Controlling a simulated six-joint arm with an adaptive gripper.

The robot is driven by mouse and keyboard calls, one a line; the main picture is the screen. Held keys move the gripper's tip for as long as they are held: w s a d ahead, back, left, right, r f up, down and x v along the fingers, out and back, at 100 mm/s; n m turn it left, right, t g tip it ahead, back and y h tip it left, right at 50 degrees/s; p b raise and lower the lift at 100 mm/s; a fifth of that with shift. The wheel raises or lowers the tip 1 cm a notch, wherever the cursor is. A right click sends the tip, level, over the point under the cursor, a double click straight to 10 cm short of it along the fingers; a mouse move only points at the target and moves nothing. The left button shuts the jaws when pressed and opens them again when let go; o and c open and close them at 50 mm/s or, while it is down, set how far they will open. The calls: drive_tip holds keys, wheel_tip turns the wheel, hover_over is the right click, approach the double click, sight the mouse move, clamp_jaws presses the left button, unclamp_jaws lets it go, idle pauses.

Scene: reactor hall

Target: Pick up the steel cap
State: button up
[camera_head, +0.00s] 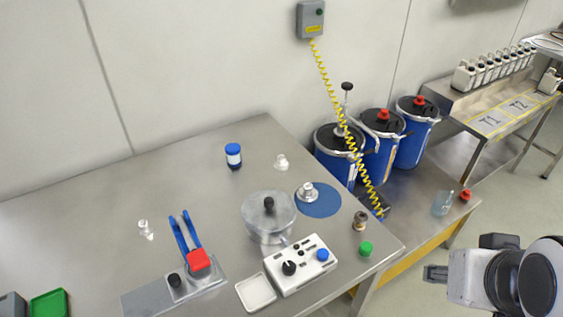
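A small shiny silver piece with a knob-like top, which looks like the steel cap (307,191), sits on a round blue mat (322,208) near the table's right side. It stands just right of a steel pot (268,228) with a black-knobbed lid. My gripper (428,273) is at the lower right, beyond the table's right edge and well apart from the cap. It points left, and nothing shows held in it. Its fingers are small and seen from the side, so their opening is unclear.
A white control box (300,265), green cap (365,249) and small jar (360,221) stand near the right edge. A blue-lidded jar (233,156) is farther back. A yellow coiled cable (345,126) hangs past blue drums (378,155). The table's left middle is mostly clear.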

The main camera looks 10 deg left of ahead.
drive_tip(key=w+a+f+n+t+y, duration=0.15)
drive_tip(key=w+a, duration=0.35)
drive_tip(key=w, duration=0.9)
drive_tip(key=w+a+n+t+y, duration=0.1)
drive_tip(key=w+a+n+t, duration=0.3)
drive_tip(key=w, duration=1.1)
drive_tip(key=n+g+y, duration=0.3)
drive_tip(key=y, duration=0.4)
approach(282, 157)
drive_tip(key=shift+x, duration=1.2)
drive_tip(key=shift+f, duration=0.1)
drive_tip(key=shift+x, duration=1.25)
drive_tip(key=shift+x, duration=2.6)
